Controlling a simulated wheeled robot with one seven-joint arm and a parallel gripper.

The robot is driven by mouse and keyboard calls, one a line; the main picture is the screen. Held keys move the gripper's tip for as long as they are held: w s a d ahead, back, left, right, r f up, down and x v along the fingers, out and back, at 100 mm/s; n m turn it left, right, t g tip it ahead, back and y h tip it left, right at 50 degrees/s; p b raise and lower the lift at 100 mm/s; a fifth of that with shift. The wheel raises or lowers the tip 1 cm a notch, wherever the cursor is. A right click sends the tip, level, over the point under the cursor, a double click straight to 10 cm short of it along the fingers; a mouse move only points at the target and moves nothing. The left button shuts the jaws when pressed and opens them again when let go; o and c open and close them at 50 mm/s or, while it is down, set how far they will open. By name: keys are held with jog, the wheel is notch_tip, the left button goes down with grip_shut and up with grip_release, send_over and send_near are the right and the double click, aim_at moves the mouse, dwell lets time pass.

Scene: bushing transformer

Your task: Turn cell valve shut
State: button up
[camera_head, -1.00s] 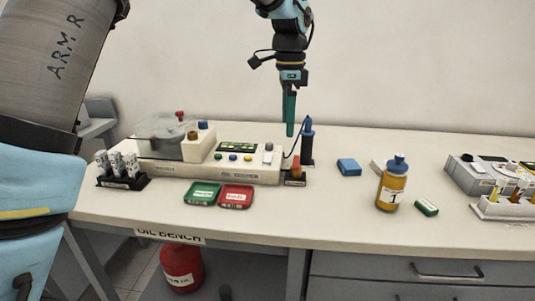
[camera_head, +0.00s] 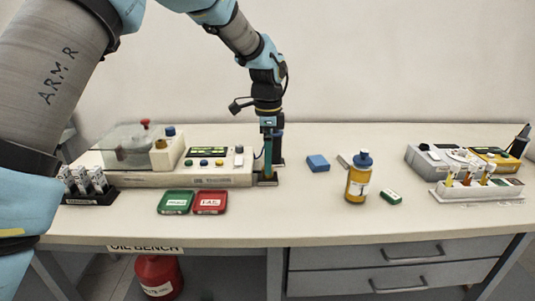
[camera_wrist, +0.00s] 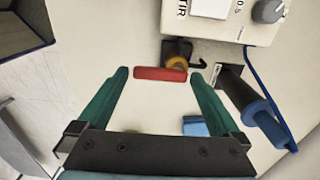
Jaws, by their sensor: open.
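The cell valve shows in the wrist view as a red bar handle (camera_wrist: 160,74) with a brass-coloured stem (camera_wrist: 178,62) behind it, at the edge of the white tester. My gripper (camera_wrist: 159,75) is open, with one green finger at each side of the red handle's ends. There are small gaps, and I cannot see contact. In the head view my gripper (camera_head: 268,178) points down at the right end of the oil tester (camera_head: 155,179). It hides most of the valve there.
A blue block (camera_head: 317,163) and an amber bottle (camera_head: 357,182) stand to the right. Green (camera_head: 175,202) and red (camera_head: 210,202) trays lie in front of the tester.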

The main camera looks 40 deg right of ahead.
jog(key=shift+f, duration=0.15)
jog(key=shift+c, duration=0.4)
jog(key=c, duration=1)
